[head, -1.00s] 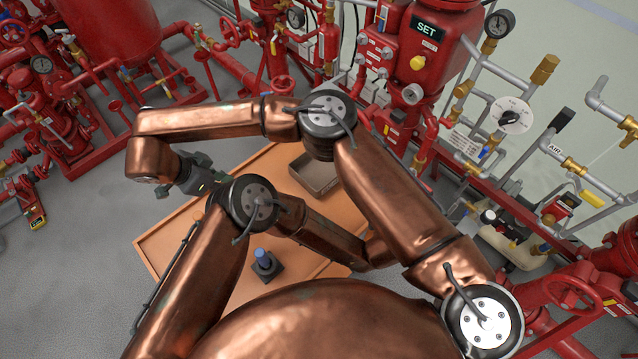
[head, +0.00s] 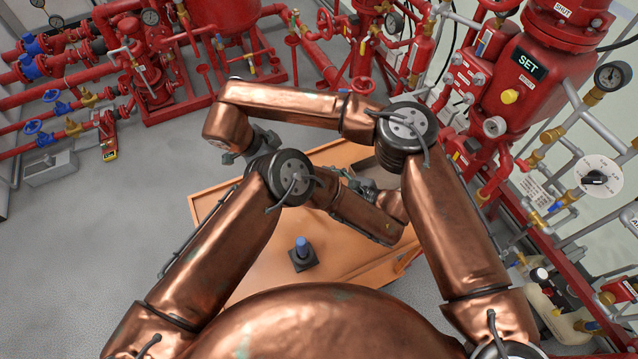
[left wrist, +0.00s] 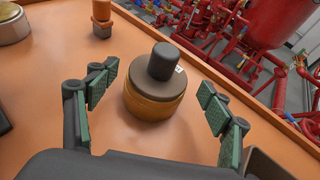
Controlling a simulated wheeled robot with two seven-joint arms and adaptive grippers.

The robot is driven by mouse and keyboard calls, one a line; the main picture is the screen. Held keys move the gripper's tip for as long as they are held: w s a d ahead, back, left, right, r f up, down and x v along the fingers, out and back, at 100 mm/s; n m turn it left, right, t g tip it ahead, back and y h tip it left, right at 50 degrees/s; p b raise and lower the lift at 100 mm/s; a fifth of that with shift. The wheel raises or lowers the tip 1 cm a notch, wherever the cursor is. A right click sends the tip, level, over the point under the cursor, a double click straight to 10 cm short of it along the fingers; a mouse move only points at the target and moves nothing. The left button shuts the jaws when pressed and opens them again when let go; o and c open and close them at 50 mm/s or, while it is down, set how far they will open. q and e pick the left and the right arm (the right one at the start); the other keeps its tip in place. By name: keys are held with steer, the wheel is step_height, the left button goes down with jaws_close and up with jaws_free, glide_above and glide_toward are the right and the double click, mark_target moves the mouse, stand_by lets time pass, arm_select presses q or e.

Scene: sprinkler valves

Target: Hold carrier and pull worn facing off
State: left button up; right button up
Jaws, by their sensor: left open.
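In the left wrist view, the carrier (left wrist: 162,62) is a dark upright knob on a round disc. An amber-brown facing (left wrist: 152,108) forms its lower layer; it stands on the orange bench top. My left gripper (left wrist: 158,112) is open, with green-padded fingers on both sides of the disc and gaps visible at each side. In the head view my left gripper (head: 352,180) is small and partly hidden by my arms. My right gripper (head: 262,142) hangs near the bench's far left side; its fingers are too small to read. The carrier cannot be made out there.
A blue-topped part on a black base (head: 302,252) stands on the orange bench (head: 258,275). An orange cylinder (left wrist: 102,18) and a gold-rimmed round part (left wrist: 12,24) are left of the carrier. A grey box edge (left wrist: 268,165) is close at lower right. Red piping (head: 150,75) surrounds the bench.

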arm_select(q)
steer(key=shift+x, duration=4)
steer(key=shift+s, duration=0.1)
steer(key=shift+c, duration=0.5)
steer(key=c, duration=1.8)
steer(key=o, duration=2)
steer(key=shift+d, duration=0.1)
steer(key=v, duration=1.2)
